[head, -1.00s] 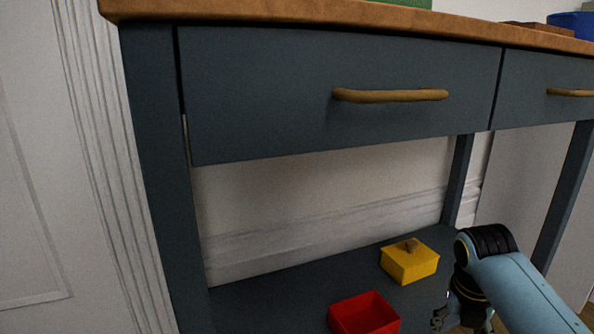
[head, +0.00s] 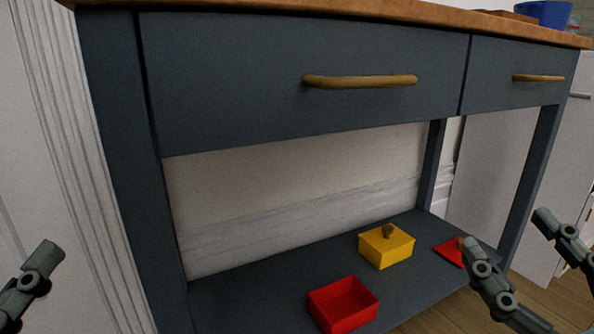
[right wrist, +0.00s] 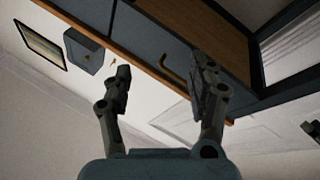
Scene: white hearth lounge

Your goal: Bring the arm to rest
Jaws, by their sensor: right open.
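My right gripper (head: 506,232) shows at the lower right of the head view, its two fingers spread apart with nothing between them. It overlaps the right end of the console's lower shelf in the picture. In the right wrist view the same gripper (right wrist: 162,72) is open and empty, with the tilted underside and front of furniture beyond it. Part of my left gripper (head: 38,265) shows at the left edge of the head view. Only one finger is visible, so its opening cannot be told.
A dark blue console (head: 300,85) with brass-handled drawers fills the view. A flat red piece (head: 448,251) is partly hidden by my right finger. A blue container (head: 543,13) stands on top.

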